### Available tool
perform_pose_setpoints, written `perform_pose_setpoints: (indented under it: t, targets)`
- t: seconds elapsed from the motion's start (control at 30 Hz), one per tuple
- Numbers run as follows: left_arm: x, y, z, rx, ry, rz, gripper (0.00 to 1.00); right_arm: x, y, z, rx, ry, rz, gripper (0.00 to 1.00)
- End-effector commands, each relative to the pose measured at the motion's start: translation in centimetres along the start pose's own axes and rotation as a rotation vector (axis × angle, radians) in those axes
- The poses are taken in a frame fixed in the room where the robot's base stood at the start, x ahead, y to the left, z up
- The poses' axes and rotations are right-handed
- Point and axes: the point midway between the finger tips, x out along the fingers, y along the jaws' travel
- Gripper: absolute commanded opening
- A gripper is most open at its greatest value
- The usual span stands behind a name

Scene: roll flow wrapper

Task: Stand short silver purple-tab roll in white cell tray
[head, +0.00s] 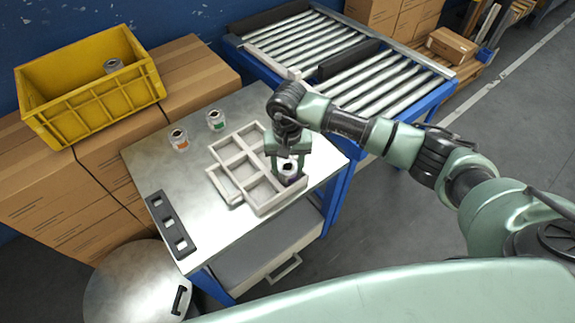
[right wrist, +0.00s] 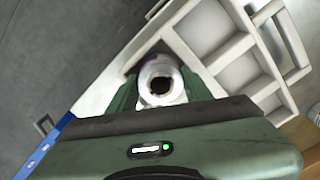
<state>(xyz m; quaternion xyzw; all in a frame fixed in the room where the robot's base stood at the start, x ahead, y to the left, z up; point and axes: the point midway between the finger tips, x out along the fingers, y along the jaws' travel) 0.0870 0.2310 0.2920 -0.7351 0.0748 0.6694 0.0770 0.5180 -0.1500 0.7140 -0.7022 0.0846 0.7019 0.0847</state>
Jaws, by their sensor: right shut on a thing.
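The short silver roll (head: 287,170) is held in my right gripper (head: 288,160), which points down at the right side of the white cell tray (head: 258,208). A little purple shows low on the roll. In the right wrist view the roll (right wrist: 162,84) is end-on between the fingers, with its dark core hole facing the camera. The tray (right wrist: 233,50) lies to its right there, its rim close beside the roll. The roll looks upright. I cannot tell whether its lower end is inside a cell or above it. The other tray cells look empty. My left gripper is out of view.
A black slotted strip (head: 170,225) lies at the left edge. A yellow bin (head: 90,110) holds another roll (head: 113,65). A roller conveyor (head: 375,80) stands behind.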

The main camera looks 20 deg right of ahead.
Motion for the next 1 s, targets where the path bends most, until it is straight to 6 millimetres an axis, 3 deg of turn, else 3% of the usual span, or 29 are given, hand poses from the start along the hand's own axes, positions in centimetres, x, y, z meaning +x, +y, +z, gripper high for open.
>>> perform_pose_setpoints:
  t: [0.03, 0.1, 0.5, 1.0]
  targets:
    - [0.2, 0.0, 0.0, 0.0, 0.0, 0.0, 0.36, 0.2, 0.0, 0.0, 0.0, 0.0, 0.0, 0.52]
    - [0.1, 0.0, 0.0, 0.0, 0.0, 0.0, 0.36, 0.1, 0.0, 0.0, 0.0, 0.0, 0.0, 0.71]
    - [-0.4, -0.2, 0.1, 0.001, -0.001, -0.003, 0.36, -0.5, 0.0, 0.0, 0.0, 0.0, 0.0, 0.71]
    - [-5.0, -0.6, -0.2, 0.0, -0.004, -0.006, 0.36, -10.2, 0.0, -0.1, 0.0, 0.003, 0.0, 0.71]
